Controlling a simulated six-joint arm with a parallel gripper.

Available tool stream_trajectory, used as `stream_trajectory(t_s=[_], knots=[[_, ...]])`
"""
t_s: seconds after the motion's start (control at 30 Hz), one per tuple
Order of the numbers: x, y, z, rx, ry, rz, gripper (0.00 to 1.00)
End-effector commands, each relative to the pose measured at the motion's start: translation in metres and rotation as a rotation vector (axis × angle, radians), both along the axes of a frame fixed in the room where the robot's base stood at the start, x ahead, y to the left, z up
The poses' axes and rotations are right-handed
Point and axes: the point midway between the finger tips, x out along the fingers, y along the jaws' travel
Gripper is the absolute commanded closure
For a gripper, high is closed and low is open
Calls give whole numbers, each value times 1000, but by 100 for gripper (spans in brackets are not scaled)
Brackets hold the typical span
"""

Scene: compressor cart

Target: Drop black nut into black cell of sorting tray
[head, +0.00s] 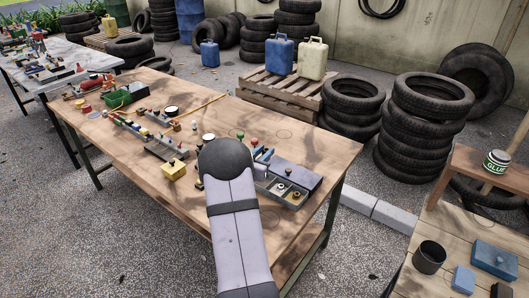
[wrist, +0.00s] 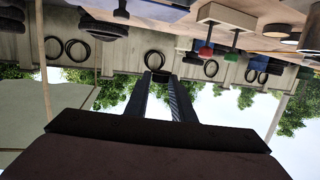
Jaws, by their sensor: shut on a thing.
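My gripper (wrist: 160,78) shows in the wrist view, its two dark fingers close together at the tips. A small dark piece, apparently the black nut (wrist: 160,76), sits between the tips; its shape is hard to make out. In the head view, my arm hides the gripper and what it holds. The grey sorting tray (head: 277,200) lies near the right end of the wooden table, just right of my arm. Its visible cells hold small pieces, one of them yellowish. My arm covers the tray's left part, and I cannot tell which cell is black.
The wooden table (head: 335,150) carries a yellow block (head: 174,170), a green bin (head: 117,98), a rail of small parts (head: 165,150) and a blue-grey box (head: 296,175) behind the tray. Its far right corner is clear. A side bench (head: 455,250) stands at right.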

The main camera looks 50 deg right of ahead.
Motion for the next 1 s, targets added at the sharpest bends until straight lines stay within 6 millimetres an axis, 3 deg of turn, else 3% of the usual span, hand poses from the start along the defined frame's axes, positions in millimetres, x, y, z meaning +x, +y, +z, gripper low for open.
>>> stream_trajectory(t_s=[0.5,0.93,0.97,1.0], knots=[[0,0,-48,-1,-1,-1,99],[0,0,-53,-1,-1,-1,99],[0,0,-53,-1,-1,-1,73],[0,0,-53,-1,-1,-1,63]])
